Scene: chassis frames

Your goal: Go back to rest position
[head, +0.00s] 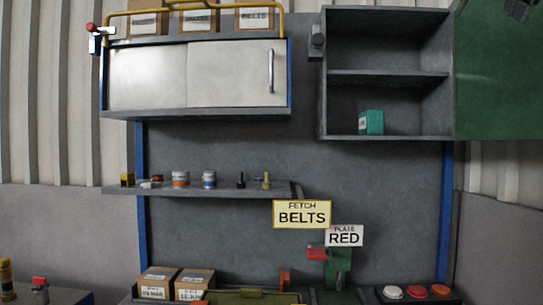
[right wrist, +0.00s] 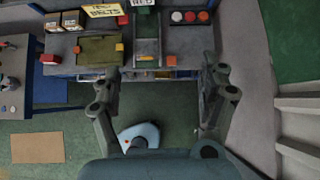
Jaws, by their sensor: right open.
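My right gripper (right wrist: 162,85) spans the right wrist view, its two dark fingers wide apart with nothing between them. It hangs high above the bench front, and the floor and bench show past the fingers. In the head view, a small dark part of it (head: 517,9) shows at the top right corner, in front of the green panel. My left gripper is in neither view.
A grey wall unit holds a white sliding-door cabinet (head: 147,77), an open shelf box (head: 388,134) with a teal box (head: 371,122), and a ledge (head: 220,190) with small parts. Signs read BELTS (head: 302,215) and RED (head: 345,236). The bench carries cartons (head: 158,283) and buttons (head: 416,291).

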